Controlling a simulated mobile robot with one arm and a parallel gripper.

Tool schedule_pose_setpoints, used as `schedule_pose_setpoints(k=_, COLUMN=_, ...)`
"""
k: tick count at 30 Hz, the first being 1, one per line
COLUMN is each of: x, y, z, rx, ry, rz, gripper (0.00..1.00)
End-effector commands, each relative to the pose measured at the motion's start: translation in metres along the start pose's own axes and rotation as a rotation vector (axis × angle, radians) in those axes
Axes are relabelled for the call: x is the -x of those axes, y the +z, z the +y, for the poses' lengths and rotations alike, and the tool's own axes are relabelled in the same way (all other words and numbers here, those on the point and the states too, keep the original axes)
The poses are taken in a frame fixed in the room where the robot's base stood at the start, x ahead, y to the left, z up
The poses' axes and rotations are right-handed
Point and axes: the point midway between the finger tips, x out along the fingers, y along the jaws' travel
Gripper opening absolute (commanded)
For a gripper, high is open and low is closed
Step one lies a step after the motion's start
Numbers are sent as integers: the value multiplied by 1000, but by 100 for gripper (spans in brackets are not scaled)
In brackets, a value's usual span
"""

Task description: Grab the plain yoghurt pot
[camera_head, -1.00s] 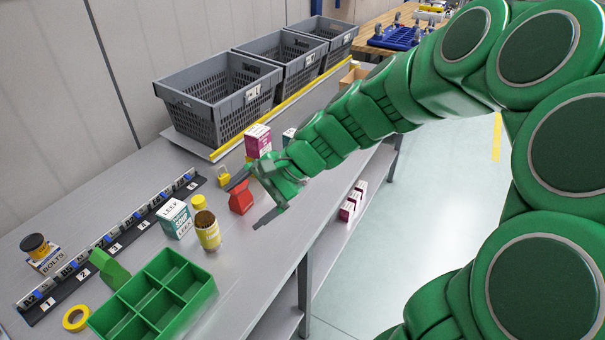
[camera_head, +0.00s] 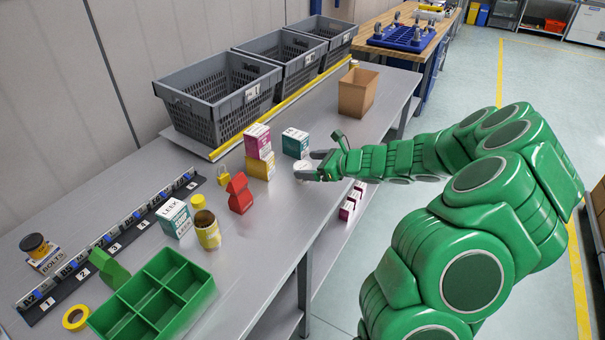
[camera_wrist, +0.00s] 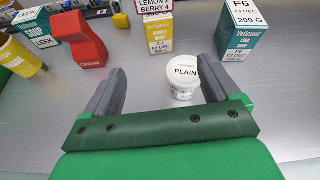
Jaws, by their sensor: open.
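The plain yoghurt pot (camera_wrist: 184,78) is a small white tub with "PLAIN" on its lid. It stands upright on the grey table in the wrist view, ahead of my gripper (camera_wrist: 160,85), between the lines of the two open fingers and nearer the right one. In the head view the white pot (camera_head: 301,171) shows at the fingertips of my gripper (camera_head: 312,165), partly hidden by it. My gripper is open and empty; I cannot tell whether a finger touches the pot.
A yellow box (camera_wrist: 159,34) and a teal box (camera_wrist: 236,30) stand behind the pot. A red carton (camera_wrist: 78,38) stands to the left. A brown box (camera_head: 357,92) is farther back. Grey baskets (camera_head: 218,98) line the wall. Table around the pot is clear.

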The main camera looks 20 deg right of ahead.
Motion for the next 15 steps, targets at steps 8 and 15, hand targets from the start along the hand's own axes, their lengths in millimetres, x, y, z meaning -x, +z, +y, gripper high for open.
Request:
schedule_pose_setpoints(k=8, x=5, y=-36, z=-27, rx=-129, ry=-74, rz=11, gripper=89)
schedule_pose_setpoints(k=15, x=-9, y=-36, z=-29, rx=-130, ry=-75, rz=12, gripper=89)
